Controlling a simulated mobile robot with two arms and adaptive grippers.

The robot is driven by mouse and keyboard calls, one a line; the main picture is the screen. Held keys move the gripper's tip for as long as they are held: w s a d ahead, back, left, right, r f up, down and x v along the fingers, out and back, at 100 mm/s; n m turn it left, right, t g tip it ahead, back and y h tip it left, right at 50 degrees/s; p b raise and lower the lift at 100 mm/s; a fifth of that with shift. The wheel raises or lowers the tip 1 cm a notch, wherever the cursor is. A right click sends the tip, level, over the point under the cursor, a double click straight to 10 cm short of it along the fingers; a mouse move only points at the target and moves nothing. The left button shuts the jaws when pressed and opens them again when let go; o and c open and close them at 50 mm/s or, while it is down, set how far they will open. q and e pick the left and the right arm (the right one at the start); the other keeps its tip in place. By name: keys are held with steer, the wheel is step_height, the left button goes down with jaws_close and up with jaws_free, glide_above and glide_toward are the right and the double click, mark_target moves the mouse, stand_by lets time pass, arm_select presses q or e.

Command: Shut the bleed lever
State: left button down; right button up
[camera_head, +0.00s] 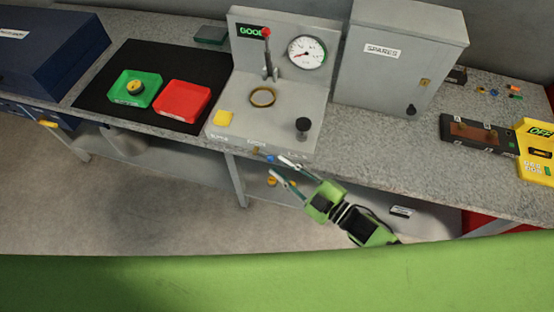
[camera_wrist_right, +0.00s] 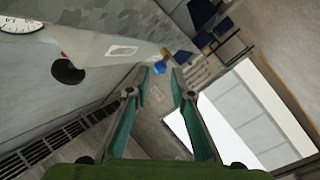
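The grey test stand (camera_head: 235,125) is on the bench, with a gauge (camera_head: 307,52), a "GOOD" display and a red-knobbed lever (camera_head: 266,50) standing upright. A small blue-tipped lever (camera_head: 270,158) sticks out at its front edge; it is probably the bleed lever, but the label is too small to read. The blue tip (camera_wrist_right: 159,67) also shows in the right wrist view, in line with the gap between my fingers, with a brass-coloured part beside it. My right gripper (camera_head: 281,169) is open and empty just in front of the lever; contact cannot be told. My left gripper is out of view.
A green tray (camera_head: 152,87) with a round brass-and-dark part and a red tray (camera_head: 182,112) lie on a black mat at left. A grey spares cabinet (camera_head: 385,65) stands right of the stand. The space in front of the bench is open.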

mark_target(266, 156)
steer(key=shift+x, duration=1.3)
jaws_close()
steer(key=shift+f+b, duration=0.35)
steer(key=shift+b, duration=0.05)
steer(key=f+m+t+y+b, duration=0.1)
steer(key=b, duration=0.5)
steer(key=shift+t, duration=0.4)
